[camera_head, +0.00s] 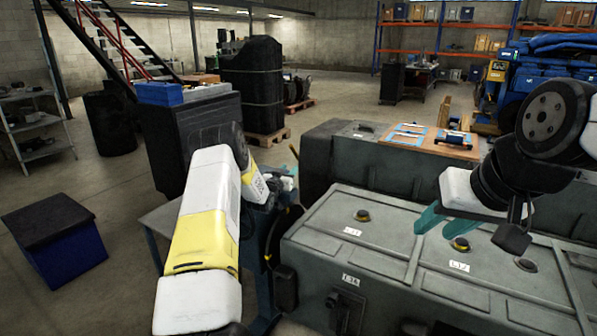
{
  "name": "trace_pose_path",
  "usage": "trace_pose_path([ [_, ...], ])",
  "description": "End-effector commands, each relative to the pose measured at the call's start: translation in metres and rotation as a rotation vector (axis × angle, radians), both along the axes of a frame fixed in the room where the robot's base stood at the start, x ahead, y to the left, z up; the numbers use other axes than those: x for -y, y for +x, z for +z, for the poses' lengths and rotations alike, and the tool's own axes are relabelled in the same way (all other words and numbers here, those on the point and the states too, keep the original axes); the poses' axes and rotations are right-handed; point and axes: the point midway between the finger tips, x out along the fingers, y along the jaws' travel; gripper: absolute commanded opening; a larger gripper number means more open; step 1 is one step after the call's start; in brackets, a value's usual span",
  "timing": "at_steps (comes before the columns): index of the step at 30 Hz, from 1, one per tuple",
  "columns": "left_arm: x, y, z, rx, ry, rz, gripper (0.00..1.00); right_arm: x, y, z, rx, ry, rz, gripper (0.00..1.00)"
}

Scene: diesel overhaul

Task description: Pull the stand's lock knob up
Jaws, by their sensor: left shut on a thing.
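My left arm, with a white and yellow link, reaches forward to the stand (262,288), a blue frame beside the grey engine block. My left gripper (291,170) is at the far end of that arm, mostly hidden by its own wrist; only a teal fingertip and some pale parts show. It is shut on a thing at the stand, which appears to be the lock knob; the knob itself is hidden. My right gripper (446,225) hangs over the grey engine cover with its teal fingers apart and nothing seen between them.
The long grey engine cover (384,250) fills the right front. Behind it, a wooden board (430,147) holds small parts. A dark cabinet (180,140) with a blue box (159,94) stands beyond my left arm. A blue bin (66,258) is on the left floor.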

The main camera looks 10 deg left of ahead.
Motion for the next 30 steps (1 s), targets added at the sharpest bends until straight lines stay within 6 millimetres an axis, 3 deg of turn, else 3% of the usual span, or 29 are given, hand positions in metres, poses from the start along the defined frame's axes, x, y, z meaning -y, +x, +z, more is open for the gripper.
trace_pose_path([
  [17, 0.000, 0.000, 0.000, 0.000, 0.000, 0.000, 0.00, 0.000, 0.000, 0.000, 0.000, 0.000, 0.000, 0.36],
  [25, -0.001, 0.000, 0.035, 0.004, 0.000, 0.001, 0.00, 0.000, 0.000, 0.000, 0.000, 0.000, 0.000, 0.36],
  [30, 0.000, 0.000, 0.041, 0.003, 0.001, 0.001, 0.00, 0.000, 0.000, 0.000, 0.000, 0.000, 0.000, 0.36],
])
